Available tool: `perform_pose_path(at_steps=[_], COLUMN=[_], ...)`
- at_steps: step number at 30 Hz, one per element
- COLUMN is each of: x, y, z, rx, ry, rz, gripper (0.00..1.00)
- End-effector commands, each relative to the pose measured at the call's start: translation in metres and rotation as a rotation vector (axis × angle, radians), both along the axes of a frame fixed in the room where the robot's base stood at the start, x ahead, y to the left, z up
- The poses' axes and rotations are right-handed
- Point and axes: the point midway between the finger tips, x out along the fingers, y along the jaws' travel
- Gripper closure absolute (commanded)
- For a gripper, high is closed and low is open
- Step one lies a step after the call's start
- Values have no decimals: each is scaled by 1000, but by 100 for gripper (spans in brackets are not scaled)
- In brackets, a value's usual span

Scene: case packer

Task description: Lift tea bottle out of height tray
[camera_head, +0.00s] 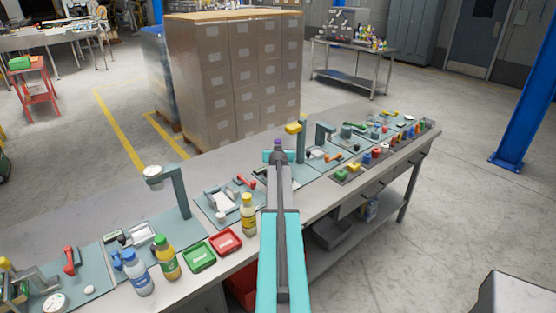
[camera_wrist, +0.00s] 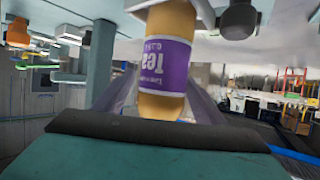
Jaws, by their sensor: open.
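The tea bottle (camera_wrist: 162,62) fills the upper middle of the wrist view. It is amber with a purple label whose lettering appears upside down. My gripper (camera_head: 278,157) reaches over the bench in the head view and is open, with the bottle in front of it. I cannot tell whether the bottle lies fully between the jaws or touches them. In the head view the arm hides most of that spot; only a small purple bit (camera_head: 277,142) shows beyond the gripper. The height tray cannot be made out clearly.
A teal post (camera_wrist: 100,65) rises close beside the bottle in the wrist view. A yellow-topped stand (camera_head: 293,129) is near the gripper. Several bottles, a green tray (camera_head: 199,256) and a red tray (camera_head: 226,242) line the bench's front. Stacked cartons (camera_head: 235,80) stand behind.

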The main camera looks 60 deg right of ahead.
Motion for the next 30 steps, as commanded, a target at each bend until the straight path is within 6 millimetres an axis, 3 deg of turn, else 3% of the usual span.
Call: perform_pose_path(at_steps=[11, 20, 30], x=[0, 0, 0], y=[0, 0, 0], z=[0, 0, 2], rx=[0, 0, -2], ry=[0, 0, -1], rz=[0, 0, 0], gripper=[35, 86, 88])
